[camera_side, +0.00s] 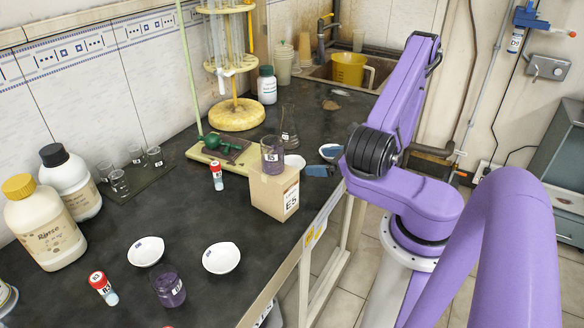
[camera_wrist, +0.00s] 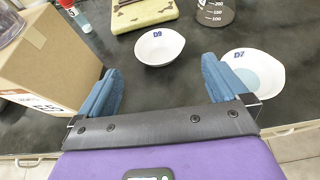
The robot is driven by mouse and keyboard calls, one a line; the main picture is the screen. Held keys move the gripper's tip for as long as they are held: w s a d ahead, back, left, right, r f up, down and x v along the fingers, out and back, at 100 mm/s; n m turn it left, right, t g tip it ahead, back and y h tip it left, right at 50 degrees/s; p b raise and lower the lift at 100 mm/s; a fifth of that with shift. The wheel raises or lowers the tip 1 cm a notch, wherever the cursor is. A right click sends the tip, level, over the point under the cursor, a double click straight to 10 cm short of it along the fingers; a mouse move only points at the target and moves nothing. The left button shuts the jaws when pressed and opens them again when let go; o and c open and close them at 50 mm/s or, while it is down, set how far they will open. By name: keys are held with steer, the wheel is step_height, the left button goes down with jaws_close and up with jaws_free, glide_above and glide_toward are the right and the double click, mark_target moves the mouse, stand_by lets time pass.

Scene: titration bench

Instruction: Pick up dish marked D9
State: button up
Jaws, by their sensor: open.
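The dish marked D9 (camera_wrist: 160,47) is a small white bowl on the black bench, with its label on the far inner rim. It looks empty. In the side view, a white dish (camera_side: 295,162) behind the cardboard box appears to be this one, partly hidden. My gripper (camera_wrist: 162,75) is open with blue fingers apart and nothing between them. D9 lies ahead of the gap between the fingers. In the side view one blue finger of my gripper (camera_side: 320,170) shows just right of the box.
Dish D7 (camera_wrist: 268,78), holding something pale blue, sits close beside the right finger. A cardboard box (camera_wrist: 42,55) with a beaker on top (camera_side: 272,155) stands close to the left finger. A flask (camera_side: 289,128) and a stand base (camera_wrist: 140,12) are behind D9.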

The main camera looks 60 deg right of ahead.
mark_target(296, 164)
steer(key=x, duration=0.4)
steer(key=shift+w, duration=0.2)
steer(key=shift+f+x, duration=0.15)
steer(key=shift+x, duration=1.2)
steer(key=shift+f+x, duration=0.1)
steer(key=shift+x, duration=1.3)
steer(key=shift+s+a, duration=0.1)
steer(key=shift+s, duration=0.05)
steer(key=c, duration=0.8)
